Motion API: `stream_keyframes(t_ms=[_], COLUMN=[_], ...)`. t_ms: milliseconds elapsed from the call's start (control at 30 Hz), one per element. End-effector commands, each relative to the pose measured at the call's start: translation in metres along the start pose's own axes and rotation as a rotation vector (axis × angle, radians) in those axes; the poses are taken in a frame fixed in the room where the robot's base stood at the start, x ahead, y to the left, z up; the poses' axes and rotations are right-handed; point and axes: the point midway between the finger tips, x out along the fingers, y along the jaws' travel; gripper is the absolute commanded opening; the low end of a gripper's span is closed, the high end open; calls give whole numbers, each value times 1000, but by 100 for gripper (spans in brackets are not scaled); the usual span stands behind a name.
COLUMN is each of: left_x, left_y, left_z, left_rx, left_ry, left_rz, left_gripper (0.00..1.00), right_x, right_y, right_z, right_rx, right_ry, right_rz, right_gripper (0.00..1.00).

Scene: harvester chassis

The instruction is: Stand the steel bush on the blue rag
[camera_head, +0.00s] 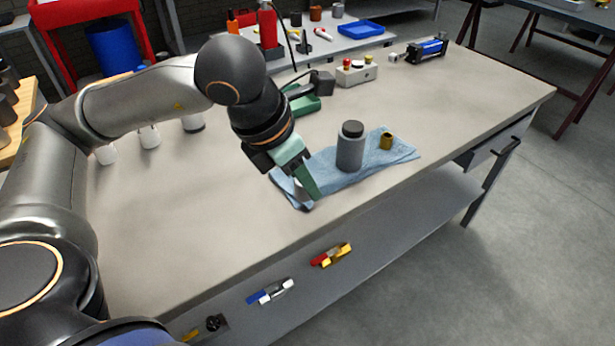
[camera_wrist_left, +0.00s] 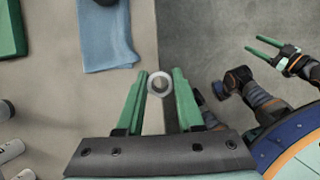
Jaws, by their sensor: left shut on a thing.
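The steel bush (camera_wrist_left: 160,83) shows as a grey ring between the fingertips of my left gripper (camera_wrist_left: 160,78) in the left wrist view. The left gripper (camera_head: 304,184) is shut on it, and in the head view its green fingers point down at the near-left end of the blue rag (camera_head: 402,152). The rag lies flat near the table's front edge. In the left wrist view the rag (camera_wrist_left: 106,45) is up and left of the bush, apart from it in the picture. My right gripper (camera_wrist_left: 252,43) is open and empty, off to the right.
A grey bottle with a dark cap (camera_head: 350,150) and a brass bush (camera_head: 386,141) stand on the rag. A control box (camera_head: 356,72) and a blue cylinder (camera_head: 428,47) are farther back. The bench top (camera_head: 200,220) is clear left of the rag.

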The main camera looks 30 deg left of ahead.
Motion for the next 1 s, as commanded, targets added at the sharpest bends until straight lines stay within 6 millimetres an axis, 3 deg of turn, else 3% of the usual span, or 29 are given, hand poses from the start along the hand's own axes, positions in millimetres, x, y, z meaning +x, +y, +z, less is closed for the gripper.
stream_keyframes(t_ms=[300, 567, 800, 1000], left_x=[-14, -16, 20, 52], left_y=[3, 7, 42, 78], left_z=[-7, -9, 10, 31], left_rx=[-482, -650, -665, -661], left_ry=[0, 5, 12, 11], left_rz=[202, 267, 269, 272], left_gripper=[0, 0, 0, 0], right_x=[3, 5, 17, 14], right_y=[-1, -1, -3, -4], right_z=[-1, -2, 8, 3], right_rx=[-3, -5, -9, -11], right_ry=[4, 11, 6, 7], right_rz=[-4, -6, -15, -15], right_gripper=[66, 66, 66, 66])
